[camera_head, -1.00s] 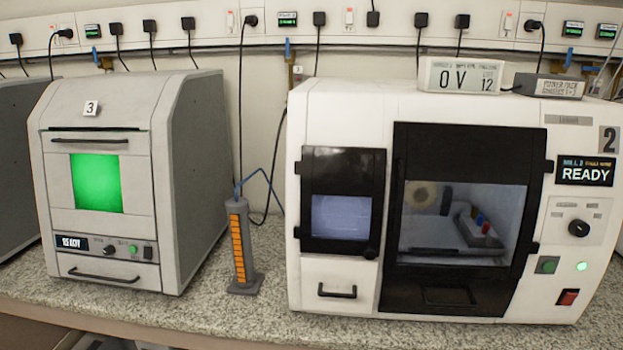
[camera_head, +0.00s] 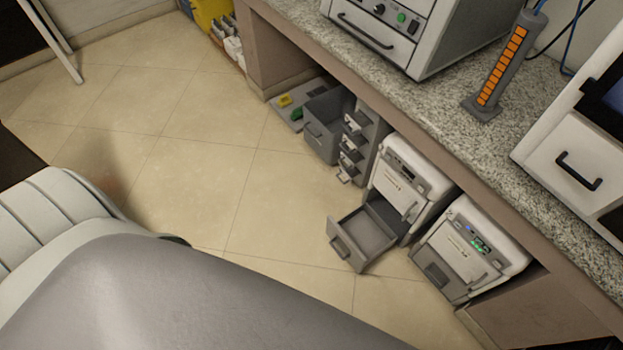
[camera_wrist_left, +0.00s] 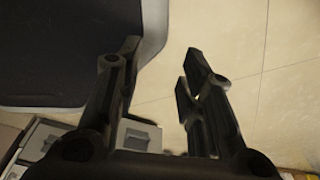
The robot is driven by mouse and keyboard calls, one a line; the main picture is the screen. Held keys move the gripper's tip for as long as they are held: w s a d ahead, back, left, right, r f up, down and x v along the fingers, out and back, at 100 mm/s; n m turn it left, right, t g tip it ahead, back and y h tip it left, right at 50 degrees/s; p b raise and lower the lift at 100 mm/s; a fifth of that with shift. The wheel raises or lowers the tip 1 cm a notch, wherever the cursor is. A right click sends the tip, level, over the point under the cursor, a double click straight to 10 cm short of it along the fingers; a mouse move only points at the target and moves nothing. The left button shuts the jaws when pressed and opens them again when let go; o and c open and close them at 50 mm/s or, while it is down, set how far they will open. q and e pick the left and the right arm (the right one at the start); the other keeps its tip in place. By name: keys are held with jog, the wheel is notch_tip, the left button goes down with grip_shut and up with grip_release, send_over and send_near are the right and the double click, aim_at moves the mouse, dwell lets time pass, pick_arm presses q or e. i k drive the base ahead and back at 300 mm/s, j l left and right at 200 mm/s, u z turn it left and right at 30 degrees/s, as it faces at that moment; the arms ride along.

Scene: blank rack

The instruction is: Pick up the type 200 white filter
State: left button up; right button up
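I cannot make out a type 200 white filter in either view. Small white items (camera_head: 232,46) stand on the floor under the bench at the top of the head view, too small to identify. My left gripper (camera_wrist_left: 162,52) shows in the left wrist view with its dark fingers apart and nothing between them. It is over the tiled floor, and a grey drawer-like unit (camera_wrist_left: 140,136) shows partly behind its fingers. The left gripper is not visible in the head view. My right gripper is in neither view.
A yellow bin (camera_head: 208,12) is farther back. The tiled floor (camera_head: 190,165) is largely clear.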

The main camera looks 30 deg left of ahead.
aim_at(232, 45)
jog(key=k+l+u, duration=0.1)
jog(key=l+u, duration=0.3)
jog(key=k+l+u, duration=0.15)
jog(key=l+u, duration=0.25)
jog(key=k+l+u, duration=0.2)
jog(key=u, duration=0.15)
jog(key=k+l, duration=0.2)
jog(key=i+j+u, duration=0.25)
jog(key=i+u, duration=0.3)
jog(key=i, duration=0.15)
jog(key=i+j+u, duration=0.1)
jog(key=i+u, duration=0.35)
jog(key=i, duration=3.3)
